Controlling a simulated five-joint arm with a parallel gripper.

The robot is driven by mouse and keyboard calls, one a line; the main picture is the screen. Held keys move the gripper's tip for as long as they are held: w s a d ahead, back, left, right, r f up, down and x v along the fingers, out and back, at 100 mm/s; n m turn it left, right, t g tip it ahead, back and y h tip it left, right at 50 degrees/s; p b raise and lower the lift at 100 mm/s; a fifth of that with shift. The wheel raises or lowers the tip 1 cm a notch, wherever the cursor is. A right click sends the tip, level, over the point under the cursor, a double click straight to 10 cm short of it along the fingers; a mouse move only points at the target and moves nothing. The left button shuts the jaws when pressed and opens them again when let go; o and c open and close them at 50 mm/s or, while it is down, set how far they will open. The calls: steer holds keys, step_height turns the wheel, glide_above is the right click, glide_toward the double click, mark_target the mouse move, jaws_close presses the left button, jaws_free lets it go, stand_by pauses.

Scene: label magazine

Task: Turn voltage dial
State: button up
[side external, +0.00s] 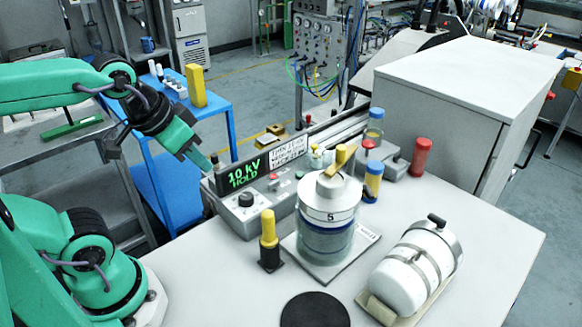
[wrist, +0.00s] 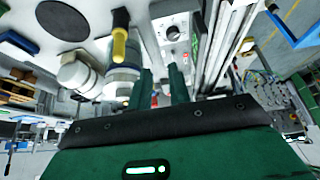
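The voltage dial (side external: 245,199) is a round black knob on the sloped front of a grey control box (side external: 262,215). In the wrist view the dial (wrist: 172,33) shows beyond the fingertips, on the pale panel. My gripper (side external: 206,163) hangs above and left of the box in the side view, apart from the dial. In the wrist view my gripper (wrist: 161,74) has its two green fingers apart, with nothing seen between them. The dial's exact pointer setting is too small to read.
A white-lidded jar marked 5 (side external: 327,215), a yellow-and-black post (side external: 269,240), a white cylinder (side external: 416,265) and a black disc (side external: 315,310) stand on the table. Red and blue containers stand behind the jar. A blue cart (side external: 165,182) stands at left.

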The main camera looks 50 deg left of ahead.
steer(key=o, duration=0.7)
steer(key=shift+w+m, duration=0.25)
steer(key=shift+m, duration=0.05)
steer(key=shift+c, duration=0.2)
steer(key=m+g, duration=0.5)
steer(key=m, duration=0.8)
glide_toward(246, 196)
steer(key=shift+w+d, duration=0.1)
steer(key=shift+d, duration=0.05)
steer(key=shift+w+f+m+g, duration=0.25)
steer(key=shift+f+m+g, duration=0.1)
steer(key=shift+m, duration=0.25)
steer(key=shift+f, duration=3.9)
